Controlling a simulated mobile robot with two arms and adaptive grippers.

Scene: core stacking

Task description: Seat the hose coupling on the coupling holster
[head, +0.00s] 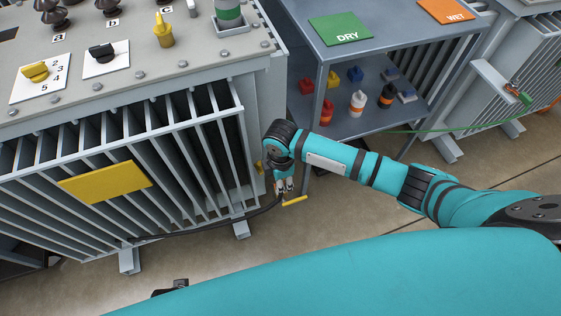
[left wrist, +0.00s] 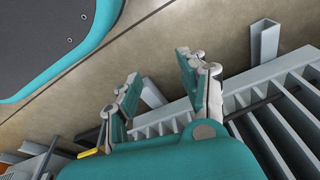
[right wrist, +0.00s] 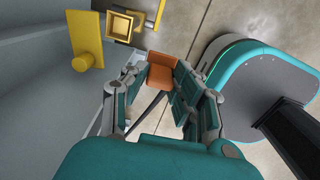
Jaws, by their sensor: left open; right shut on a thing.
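The hose coupling (right wrist: 161,72) is an orange block between the fingertips of my right gripper (right wrist: 160,80) in the right wrist view. That gripper is shut on it. A yellow square socket (right wrist: 120,25), which looks like the coupling holster, lies beyond and left of the coupling, apart from it. In the head view my right gripper (head: 285,186) points down beside the transformer's corner, with a yellow bar (head: 295,201) just below it. The coupling is mostly hidden there. My left gripper (left wrist: 158,72) is open and empty above the floor in the left wrist view.
A black hose (head: 205,231) runs along the foot of the finned transformer (head: 150,75) toward my right gripper. A yellow knob on a plate (right wrist: 87,58) sits left of the socket. A grey shelf cart (head: 300,45) stands behind my right arm. Open floor lies in front.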

